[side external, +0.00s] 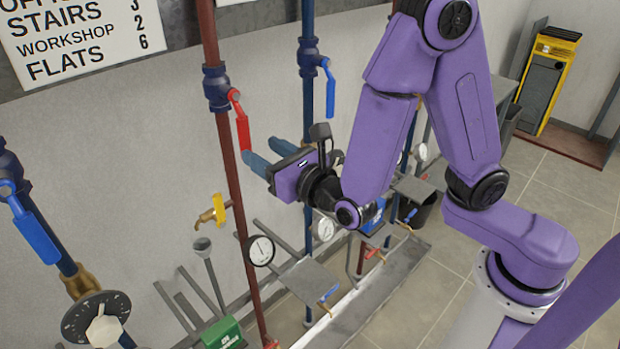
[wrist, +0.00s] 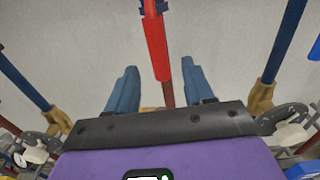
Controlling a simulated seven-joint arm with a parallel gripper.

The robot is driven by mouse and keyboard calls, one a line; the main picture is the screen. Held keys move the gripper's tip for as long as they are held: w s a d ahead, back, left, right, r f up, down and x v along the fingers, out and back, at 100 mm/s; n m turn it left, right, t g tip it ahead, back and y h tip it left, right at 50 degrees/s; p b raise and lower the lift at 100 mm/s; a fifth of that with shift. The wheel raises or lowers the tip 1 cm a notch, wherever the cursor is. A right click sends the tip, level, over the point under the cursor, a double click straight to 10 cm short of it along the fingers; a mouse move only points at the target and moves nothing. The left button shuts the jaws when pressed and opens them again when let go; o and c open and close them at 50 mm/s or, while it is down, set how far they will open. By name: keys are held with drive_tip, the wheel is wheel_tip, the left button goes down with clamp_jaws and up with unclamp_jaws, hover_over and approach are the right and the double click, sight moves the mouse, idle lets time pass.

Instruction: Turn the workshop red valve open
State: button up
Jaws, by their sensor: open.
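The red valve handle (side external: 240,120) hangs down along the rust-red pipe from a dark blue valve body (side external: 216,88) on the wall. In the wrist view the red handle (wrist: 156,48) points down towards the gap between my fingers. My gripper (side external: 268,155) has two blue fingers, spread apart, just below the handle's lower end in the side view. In the wrist view my gripper (wrist: 158,90) is open, with one finger on each side of the handle's line. Nothing is held. Whether a finger touches the handle I cannot tell.
A blue-handled valve (side external: 330,88) is on the pipe to the right, and another blue handle (side external: 36,235) is at the left. A yellow tap (side external: 213,211) and a pressure gauge (side external: 261,250) sit below my gripper. A sign (side external: 80,35) hangs upper left.

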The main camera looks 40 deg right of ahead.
drive_tip(key=s, duration=1.1)
idle(0.3)
drive_tip(key=s+d+f+m+g+h, duration=0.2)
drive_tip(key=d+m+g+h, duration=0.3)
drive_tip(key=d, duration=0.3)
drive_tip(key=s+d+f+m+g+h, duration=0.1)
drive_tip(key=s+d+m+g+h, duration=0.1)
drive_tip(key=d+m+g, duration=0.35)
drive_tip(key=s+f+m+g+y, duration=0.1)
drive_tip(key=s+m+g+y, duration=0.6)
drive_tip(key=s+m, duration=0.5)
drive_tip(key=shift+m, duration=0.55)
